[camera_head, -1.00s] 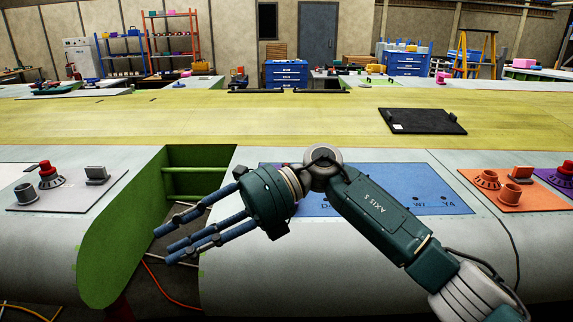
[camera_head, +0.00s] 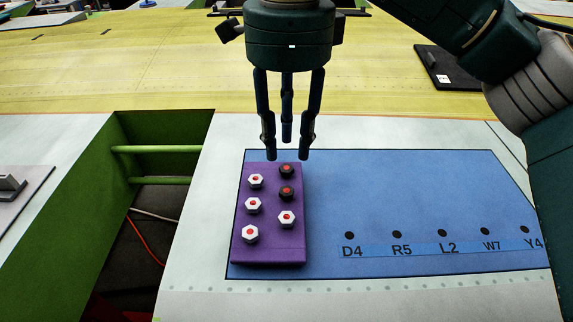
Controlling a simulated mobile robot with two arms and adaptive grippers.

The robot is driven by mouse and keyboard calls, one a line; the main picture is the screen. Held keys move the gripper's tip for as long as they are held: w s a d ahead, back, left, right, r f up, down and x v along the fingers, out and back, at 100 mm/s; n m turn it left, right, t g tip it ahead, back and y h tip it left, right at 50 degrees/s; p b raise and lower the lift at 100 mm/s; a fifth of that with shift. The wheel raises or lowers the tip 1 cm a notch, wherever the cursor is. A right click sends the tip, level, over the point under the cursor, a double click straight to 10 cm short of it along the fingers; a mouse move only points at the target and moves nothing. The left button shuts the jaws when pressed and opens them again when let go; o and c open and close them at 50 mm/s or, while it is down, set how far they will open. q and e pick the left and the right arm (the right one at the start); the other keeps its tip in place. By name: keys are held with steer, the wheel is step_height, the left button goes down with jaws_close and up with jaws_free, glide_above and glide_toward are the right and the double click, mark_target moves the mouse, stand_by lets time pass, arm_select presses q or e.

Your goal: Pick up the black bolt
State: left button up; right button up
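Two black bolts with red centres sit in the right column of a purple block (camera_head: 268,248). The upper black bolt (camera_head: 287,171) is at the block's far right corner, and the lower black bolt (camera_head: 287,193) is just nearer. My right gripper (camera_head: 287,150) points down above the far end of the block, its three fingers apart and empty. The fingertips show just beyond the upper black bolt; their exact height above it is hard to tell. My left gripper is not in view.
Several white bolts (camera_head: 250,233) share the purple block. It stands on a blue mat (camera_head: 400,190) with labelled holes on the right. A green-walled opening (camera_head: 150,200) lies left. A black board (camera_head: 450,70) lies on the yellow surface (camera_head: 150,65) behind.

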mark_target(285, 190)
steer(key=f, duration=0.4)
steer(key=shift+s+d+f+p, duration=0.1)
steer(key=shift+s+p, duration=0.15)
steer(key=shift+p, duration=0.15)
steer(key=shift+f, duration=0.3)
steer(key=f, duration=0.1)
steer(key=f+p, duration=0.1)
steer(key=f, duration=0.1)
steer(key=f+p, duration=0.1)
steer(key=f, duration=0.1)
steer(key=shift+w+a, duration=0.15)
steer(key=shift+a, duration=0.15)
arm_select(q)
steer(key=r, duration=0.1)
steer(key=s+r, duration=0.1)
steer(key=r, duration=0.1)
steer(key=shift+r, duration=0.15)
arm_select(e)
steer(key=shift+f, duration=0.3)
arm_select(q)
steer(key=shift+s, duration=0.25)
arm_select(e)
jaws_close()
